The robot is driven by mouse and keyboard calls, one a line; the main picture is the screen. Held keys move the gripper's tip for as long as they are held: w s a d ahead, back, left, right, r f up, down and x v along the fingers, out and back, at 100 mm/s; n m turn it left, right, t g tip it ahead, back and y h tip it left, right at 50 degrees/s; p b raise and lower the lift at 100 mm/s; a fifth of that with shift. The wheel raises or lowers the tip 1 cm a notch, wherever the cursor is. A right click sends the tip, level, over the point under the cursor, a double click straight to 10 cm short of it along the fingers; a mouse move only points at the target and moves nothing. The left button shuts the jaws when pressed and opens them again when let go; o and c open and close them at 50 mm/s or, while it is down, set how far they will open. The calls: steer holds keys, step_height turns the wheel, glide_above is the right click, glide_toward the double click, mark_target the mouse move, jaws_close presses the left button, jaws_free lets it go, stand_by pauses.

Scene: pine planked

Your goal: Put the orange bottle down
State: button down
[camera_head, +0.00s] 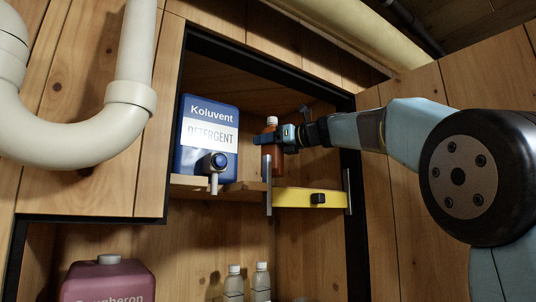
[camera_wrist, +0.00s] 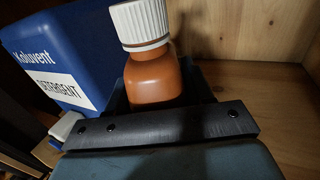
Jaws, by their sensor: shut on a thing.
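The orange bottle (camera_head: 272,160) with a white ribbed cap is upright in my gripper (camera_head: 272,139), inside the cabinet at the shelf's right part. In the wrist view the bottle (camera_wrist: 153,75) stands just beyond the dark gripper bar (camera_wrist: 160,125), which hides its lower part. My gripper is shut on the bottle. The wooden shelf (camera_head: 235,187) lies below it; I cannot tell whether the bottle's base touches the shelf.
A blue detergent container (camera_head: 208,140) with a tap stands left of the bottle; it also shows in the wrist view (camera_wrist: 62,55). A yellow bar (camera_head: 310,197) crosses the front right. Below are a maroon container (camera_head: 108,281) and clear bottles (camera_head: 261,284). A white pipe (camera_head: 130,100) hangs left.

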mark_target(268, 152)
step_height(268, 152, down, 2)
steer(key=shift+w+d+f, duration=0.1)
steer(key=shift+w+f, duration=0.1)
steer(key=shift+f, duration=0.35)
steer(key=shift+f, duration=0.1)
steer(key=shift+c, duration=2.2)
jaws_free()
steer(key=v, duration=1.2)
